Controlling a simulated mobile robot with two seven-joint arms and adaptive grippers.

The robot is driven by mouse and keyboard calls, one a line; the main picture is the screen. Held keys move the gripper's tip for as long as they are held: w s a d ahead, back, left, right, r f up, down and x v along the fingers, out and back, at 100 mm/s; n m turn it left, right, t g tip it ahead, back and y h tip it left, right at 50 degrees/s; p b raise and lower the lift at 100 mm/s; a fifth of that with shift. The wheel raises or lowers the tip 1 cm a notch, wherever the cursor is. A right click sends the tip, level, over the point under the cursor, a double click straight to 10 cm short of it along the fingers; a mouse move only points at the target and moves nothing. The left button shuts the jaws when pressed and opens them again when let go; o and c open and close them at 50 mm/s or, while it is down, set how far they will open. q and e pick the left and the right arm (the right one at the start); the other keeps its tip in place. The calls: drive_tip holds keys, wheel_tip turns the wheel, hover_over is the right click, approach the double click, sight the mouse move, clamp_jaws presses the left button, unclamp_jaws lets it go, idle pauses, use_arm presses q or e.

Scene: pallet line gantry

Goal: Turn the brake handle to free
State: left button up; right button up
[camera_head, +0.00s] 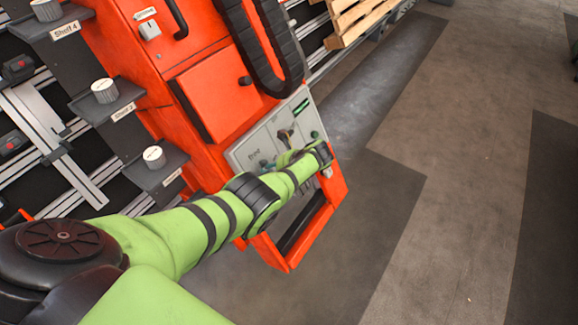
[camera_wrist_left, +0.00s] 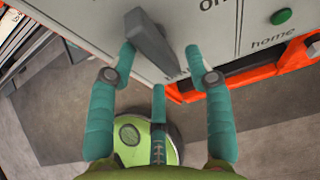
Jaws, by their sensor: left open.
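A grey lever-shaped handle (camera_wrist_left: 150,40), which I take to be the brake handle, sticks out from a pale grey control panel (camera_wrist_left: 90,20) in the left wrist view. A label just below it is partly hidden. My left gripper (camera_wrist_left: 160,58) has teal fingers spread open, one on each side of the handle's lower end, with a third finger below. I cannot tell whether any finger touches the handle. In the head view the same panel (camera_head: 240,158) is on the orange cabinet, and my green left arm reaches across its lower part, hiding some controls. My right gripper does not show.
A green button (camera_wrist_left: 281,16) and the words "on" and "home" are on the panel. The orange cabinet (camera_head: 215,85) has a black cable chain (camera_head: 262,50) above the panel. Floor to the right is clear.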

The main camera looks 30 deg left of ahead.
use_arm(q)
drive_tip(key=v, duration=1.1)
drive_tip(key=shift+s+a, duration=0.1)
